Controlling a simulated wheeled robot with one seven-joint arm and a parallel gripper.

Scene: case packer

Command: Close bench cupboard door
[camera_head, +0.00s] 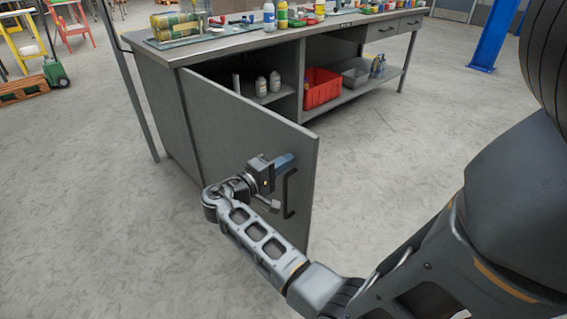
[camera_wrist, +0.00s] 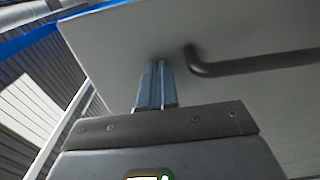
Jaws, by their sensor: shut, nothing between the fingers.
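The grey cupboard door (camera_head: 228,128) stands wide open, swung out from the left end of the bench. A dark bar handle (camera_head: 290,192) is on its outer face near the free edge. My gripper (camera_head: 284,160) is at that outer face, just left of and above the handle, with its fingers together and empty. In the wrist view the shut fingers (camera_wrist: 157,84) point at the door panel (camera_wrist: 130,38), and the handle (camera_wrist: 245,65) runs to their right, apart from them. I cannot tell whether the fingertips touch the panel.
The bench top (camera_head: 240,44) carries bottles, cans and jars. A red bin (camera_head: 322,88) and a grey bin (camera_head: 355,73) sit on the lower shelf to the right. The floor (camera_head: 85,215) left of the door is clear.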

